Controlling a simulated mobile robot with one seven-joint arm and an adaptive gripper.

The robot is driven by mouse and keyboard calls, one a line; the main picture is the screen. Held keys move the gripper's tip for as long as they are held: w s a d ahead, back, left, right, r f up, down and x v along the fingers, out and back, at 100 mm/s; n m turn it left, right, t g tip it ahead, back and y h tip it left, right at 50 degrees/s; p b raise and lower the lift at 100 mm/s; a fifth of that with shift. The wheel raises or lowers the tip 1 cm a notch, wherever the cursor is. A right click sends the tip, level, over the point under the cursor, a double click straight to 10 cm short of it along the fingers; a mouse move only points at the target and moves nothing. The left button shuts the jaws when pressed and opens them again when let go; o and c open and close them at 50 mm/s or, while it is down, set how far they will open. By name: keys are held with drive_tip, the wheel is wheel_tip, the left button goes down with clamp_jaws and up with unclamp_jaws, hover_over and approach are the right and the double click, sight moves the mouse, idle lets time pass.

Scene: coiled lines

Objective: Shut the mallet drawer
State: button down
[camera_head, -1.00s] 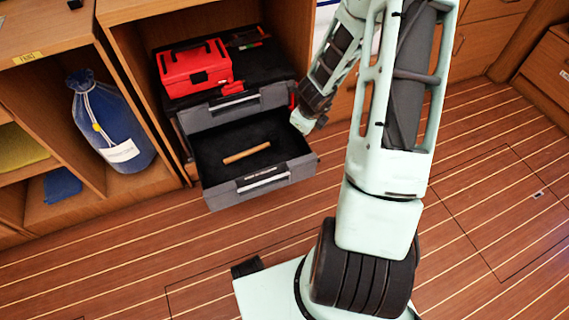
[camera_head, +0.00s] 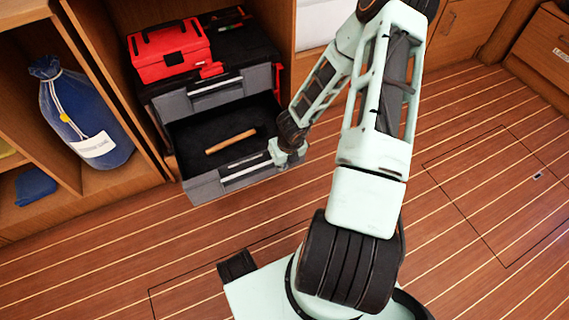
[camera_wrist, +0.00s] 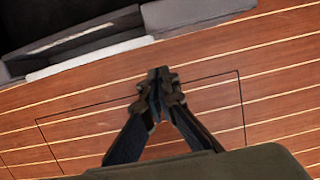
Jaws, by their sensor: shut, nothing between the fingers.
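The mallet drawer (camera_head: 238,176) is the lower grey drawer of a black tool chest, pulled well out. A wooden handle (camera_head: 231,141) lies on its dark floor; a mallet head is hard to make out. In the wrist view, the drawer's grey front (camera_wrist: 195,11) with a pale handle strip (camera_wrist: 85,59) crosses the top. My gripper (camera_wrist: 160,76) is shut and empty there, over the floor beyond the drawer front, with a gap between them in the picture. In the head view, my wrist end is by the drawer's right front corner; the fingers are not clear, and contact cannot be told.
The upper grey drawer (camera_head: 215,93) looks shut. A red toolbox (camera_head: 168,47) stands on the chest. A blue bag (camera_head: 82,118) sits in the left cubby. The striped wooden floor (camera_head: 480,165) in front is clear.

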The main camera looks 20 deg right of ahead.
drive_tip(key=w, duration=0.3)
drive_tip(key=shift+w+r, duration=0.25)
drive_tip(key=shift+r, duration=0.05)
drive_tip(key=shift+w, duration=0.1)
